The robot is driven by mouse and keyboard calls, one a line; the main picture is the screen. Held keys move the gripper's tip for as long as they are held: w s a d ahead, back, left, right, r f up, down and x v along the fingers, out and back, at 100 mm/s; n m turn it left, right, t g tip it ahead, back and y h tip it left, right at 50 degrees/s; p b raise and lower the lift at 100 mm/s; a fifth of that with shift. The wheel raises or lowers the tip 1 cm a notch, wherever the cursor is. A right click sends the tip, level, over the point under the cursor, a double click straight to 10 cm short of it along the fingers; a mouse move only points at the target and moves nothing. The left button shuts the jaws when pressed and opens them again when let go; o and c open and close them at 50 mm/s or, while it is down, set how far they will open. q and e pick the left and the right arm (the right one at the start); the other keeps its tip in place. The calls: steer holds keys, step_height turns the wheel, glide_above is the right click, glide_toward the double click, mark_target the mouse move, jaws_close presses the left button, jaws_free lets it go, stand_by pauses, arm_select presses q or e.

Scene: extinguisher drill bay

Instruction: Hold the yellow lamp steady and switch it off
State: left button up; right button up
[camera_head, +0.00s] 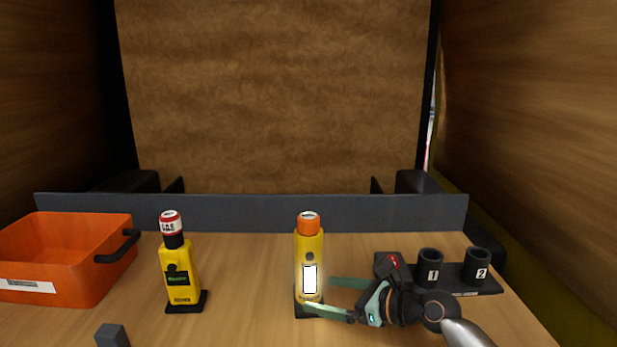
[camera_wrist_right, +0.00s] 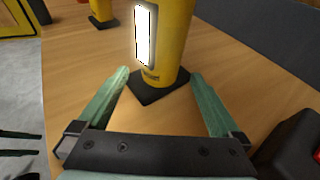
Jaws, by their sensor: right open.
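The yellow lamp (camera_head: 309,250) stands upright on a dark base at the middle of the table, with an orange top, a small dark round spot on its front and a white lit panel below. In the right wrist view the lamp (camera_wrist_right: 176,40) shows only its lower part and base. My right gripper (camera_head: 320,294) is open, low at the lamp's right side. In the right wrist view its fingers (camera_wrist_right: 160,74) point at the lamp, their tips to either side of the base; I see no clear contact. My left gripper is not in view.
A yellow device with a red and white top (camera_head: 178,272) stands to the left. An orange bin (camera_head: 75,262) is at the far left. A grey block (camera_head: 112,335) is at the front. A black holder with numbered cups (camera_head: 430,267) is right. A dark ledge (camera_head: 250,212) runs behind.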

mark_target(320, 293)
steer(key=shift+p+x, duration=0.75)
steer(key=shift+x, duration=0.4)
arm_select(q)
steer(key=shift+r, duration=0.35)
arm_select(e)
steer(key=shift+x, duration=0.85)
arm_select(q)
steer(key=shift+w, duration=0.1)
arm_select(e)
steer(key=shift+c, duration=0.2)
steer(key=c, duration=1.2)
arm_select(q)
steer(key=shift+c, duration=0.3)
arm_select(e)
steer(key=shift+c, duration=0.4)
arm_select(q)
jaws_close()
